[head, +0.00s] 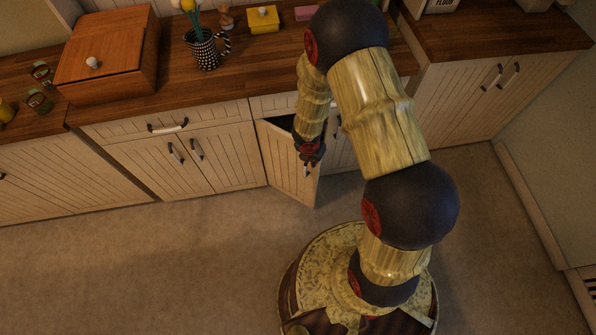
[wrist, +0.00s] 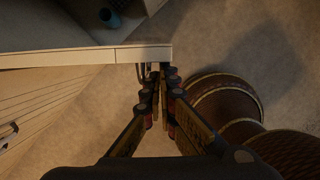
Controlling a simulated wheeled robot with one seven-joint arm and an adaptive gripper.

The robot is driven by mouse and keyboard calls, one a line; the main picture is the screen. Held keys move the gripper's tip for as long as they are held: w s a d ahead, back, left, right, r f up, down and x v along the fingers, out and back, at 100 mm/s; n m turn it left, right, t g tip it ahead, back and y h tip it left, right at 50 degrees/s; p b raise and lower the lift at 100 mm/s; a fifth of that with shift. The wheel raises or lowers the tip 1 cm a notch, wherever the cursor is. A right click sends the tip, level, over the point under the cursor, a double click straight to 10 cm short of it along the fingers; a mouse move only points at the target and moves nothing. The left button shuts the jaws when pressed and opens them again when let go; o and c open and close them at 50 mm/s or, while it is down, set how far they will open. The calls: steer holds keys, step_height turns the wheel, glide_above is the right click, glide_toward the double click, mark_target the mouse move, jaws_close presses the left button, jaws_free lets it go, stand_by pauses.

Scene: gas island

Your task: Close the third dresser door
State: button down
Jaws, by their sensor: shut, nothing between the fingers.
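One dresser door (head: 283,158) below the worktop stands open, swung out into the room, with a dark gap above and behind it. In the wrist view its top edge (wrist: 80,57) runs across the picture, with a small handle (wrist: 141,73) on the face toward my gripper. My gripper (head: 308,166) is low in front of this door and hides part of it. In the wrist view my gripper (wrist: 164,72) is shut and empty, its fingertips close to the door's free end beside the handle. I cannot tell whether they touch it.
The neighbouring dresser doors (head: 186,160) and the drawer (head: 165,124) above them look shut. A wooden box (head: 105,55), a checkered mug (head: 203,50) and a yellow box (head: 263,20) stand on the worktop. A blue object (wrist: 111,17) shows behind the door. The floor (head: 180,265) in front is clear.

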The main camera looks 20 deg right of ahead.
steer(key=w+d+n+y+p, duration=0.1)
steer(key=w+d+n+p, duration=0.4)
steer(key=w+d, duration=0.4)
steer(key=shift+w+t+p, duration=0.15)
steer(key=shift+t+p, duration=0.25)
steer(key=shift+p, duration=0.3)
steer(key=shift+d, duration=0.1)
